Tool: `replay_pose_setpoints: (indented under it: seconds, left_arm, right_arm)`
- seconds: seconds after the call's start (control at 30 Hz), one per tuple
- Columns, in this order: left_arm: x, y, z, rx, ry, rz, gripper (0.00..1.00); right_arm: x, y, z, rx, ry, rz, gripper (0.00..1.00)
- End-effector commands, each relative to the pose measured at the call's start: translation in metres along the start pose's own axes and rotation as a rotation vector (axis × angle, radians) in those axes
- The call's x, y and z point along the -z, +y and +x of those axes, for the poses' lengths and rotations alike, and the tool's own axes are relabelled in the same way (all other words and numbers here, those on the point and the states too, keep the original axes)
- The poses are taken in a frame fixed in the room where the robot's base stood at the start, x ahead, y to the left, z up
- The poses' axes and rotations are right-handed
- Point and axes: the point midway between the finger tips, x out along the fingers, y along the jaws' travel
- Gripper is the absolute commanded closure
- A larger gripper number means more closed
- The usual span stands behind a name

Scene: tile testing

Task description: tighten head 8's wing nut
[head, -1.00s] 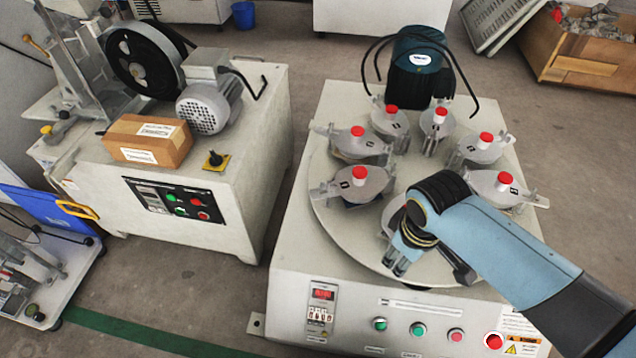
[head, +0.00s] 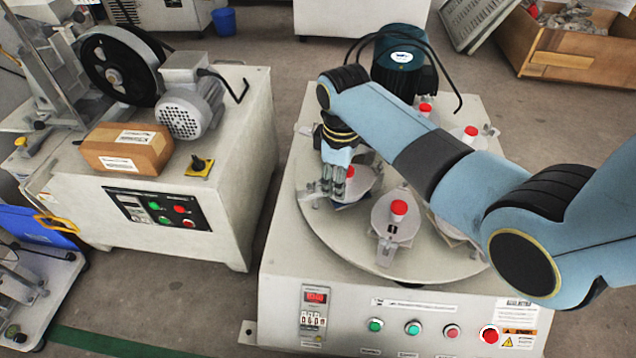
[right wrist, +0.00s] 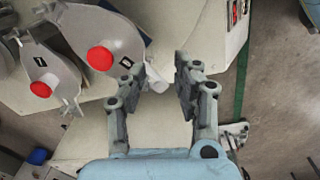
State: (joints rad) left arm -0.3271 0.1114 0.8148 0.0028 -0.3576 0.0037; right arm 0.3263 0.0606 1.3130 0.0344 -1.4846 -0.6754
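Several grey heads with red caps stand in a ring on the round turntable (head: 335,235). One head (head: 397,216) is at its front; another (head: 362,184) is just behind my right gripper (head: 333,192). I cannot read the head numbers with certainty. The right gripper points down at the turntable's left side, and the right wrist view also shows it (right wrist: 158,85), fingers apart. A small pale end piece of the nearest head (right wrist: 118,40) shows between the fingertips; I cannot tell whether it is the wing nut or whether they touch it. My left gripper is out of view.
The machine's front panel has buttons (head: 413,328) and a red display (head: 316,297). A dark green motor (head: 398,65) with black cables stands behind the turntable. A second machine with a brown box (head: 127,148) stands left, across a floor gap.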

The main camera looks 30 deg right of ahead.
Motion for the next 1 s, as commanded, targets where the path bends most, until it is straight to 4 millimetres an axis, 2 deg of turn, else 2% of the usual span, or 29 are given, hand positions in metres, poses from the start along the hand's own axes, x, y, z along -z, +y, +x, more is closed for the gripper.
replay_pose_setpoints:
  seconds: [0.03,0.1,0.23,0.33,0.47,0.53,0.7,1.0]
  left_arm:
    - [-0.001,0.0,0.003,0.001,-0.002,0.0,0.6]
    - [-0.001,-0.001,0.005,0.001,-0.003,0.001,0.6]
    - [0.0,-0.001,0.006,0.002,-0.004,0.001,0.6]
    - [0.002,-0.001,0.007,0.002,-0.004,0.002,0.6]
    - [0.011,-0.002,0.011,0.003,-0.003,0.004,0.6]
    - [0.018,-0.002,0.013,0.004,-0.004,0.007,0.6]
    - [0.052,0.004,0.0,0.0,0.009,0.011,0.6]
    - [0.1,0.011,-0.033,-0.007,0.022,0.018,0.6]
  right_arm:
    - [0.018,0.011,-0.009,0.007,0.003,-0.041,0.69]
    - [0.035,0.021,-0.022,0.02,0.0,-0.096,0.69]
    - [0.053,0.031,-0.037,0.036,-0.004,-0.159,0.69]
    - [0.057,0.033,-0.037,0.04,-0.005,-0.177,0.69]
    - [0.056,0.032,-0.02,0.043,-0.007,-0.178,0.69]
    - [0.055,0.031,-0.005,0.044,-0.008,-0.178,0.69]
    - [0.056,0.031,0.014,0.042,-0.007,-0.177,0.69]
    - [0.055,0.03,0.05,0.041,-0.006,-0.176,0.69]
